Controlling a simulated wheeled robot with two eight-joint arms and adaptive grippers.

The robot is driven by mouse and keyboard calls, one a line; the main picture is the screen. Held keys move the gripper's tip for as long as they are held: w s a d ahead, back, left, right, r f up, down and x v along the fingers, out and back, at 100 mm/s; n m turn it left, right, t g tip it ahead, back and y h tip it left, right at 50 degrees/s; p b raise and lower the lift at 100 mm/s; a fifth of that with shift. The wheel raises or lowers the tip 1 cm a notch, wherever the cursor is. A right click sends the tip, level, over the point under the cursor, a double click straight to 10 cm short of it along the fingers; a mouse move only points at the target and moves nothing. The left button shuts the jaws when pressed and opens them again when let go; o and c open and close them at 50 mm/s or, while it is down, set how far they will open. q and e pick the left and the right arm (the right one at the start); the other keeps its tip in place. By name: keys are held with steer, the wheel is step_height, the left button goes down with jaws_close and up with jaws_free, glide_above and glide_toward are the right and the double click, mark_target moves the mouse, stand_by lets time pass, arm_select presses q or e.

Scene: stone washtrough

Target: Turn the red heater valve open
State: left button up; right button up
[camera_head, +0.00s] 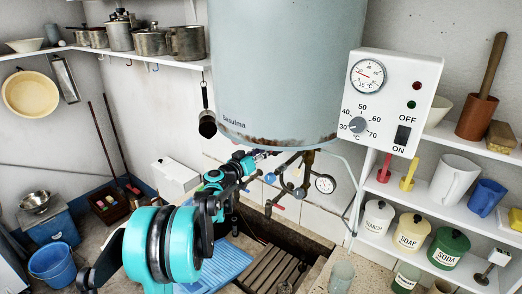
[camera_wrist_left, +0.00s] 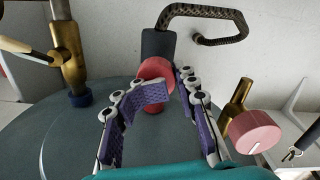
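My left arm crosses the lower middle of the head view. Its gripper (camera_head: 262,155) is small and partly hidden among fittings under the water heater (camera_head: 285,70). In the left wrist view, my left gripper (camera_wrist_left: 173,82) has two purple-padded fingers that lean inward at the tips. A red valve handle (camera_wrist_left: 156,71) under a dark cylinder (camera_wrist_left: 158,43) shows at the fingertips. The left finger covers part of it; I cannot tell whether the pads touch or squeeze it. A second, pinkish-red knob (camera_wrist_left: 257,133) with a white mark stands apart at right. My right gripper is not in view.
Pipes and a round gauge (camera_head: 325,184) hang under the heater. A control box (camera_head: 390,100) with dial and switch is at right, above shelves of jars. A braided hose (camera_wrist_left: 205,12) and brass fitting (camera_wrist_left: 68,50) are near the fingers. A trough (camera_head: 275,262) lies below.

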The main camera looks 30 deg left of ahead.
arm_select(q)
steer(key=o, duration=0.4)
steer(key=shift+w+d, duration=0.1)
steer(key=shift+d, duration=0.4)
steer(key=shift+w+d+r, duration=0.1)
steer(key=shift+d, duration=0.3)
steer(key=shift+s+a, duration=0.2)
steer(key=shift+a, duration=0.25)
steer(key=shift+s+a, duration=0.2)
steer(key=shift+s, duration=2.8)
steer(key=shift+s+a, duration=0.2)
steer(key=shift+s, duration=2.75)
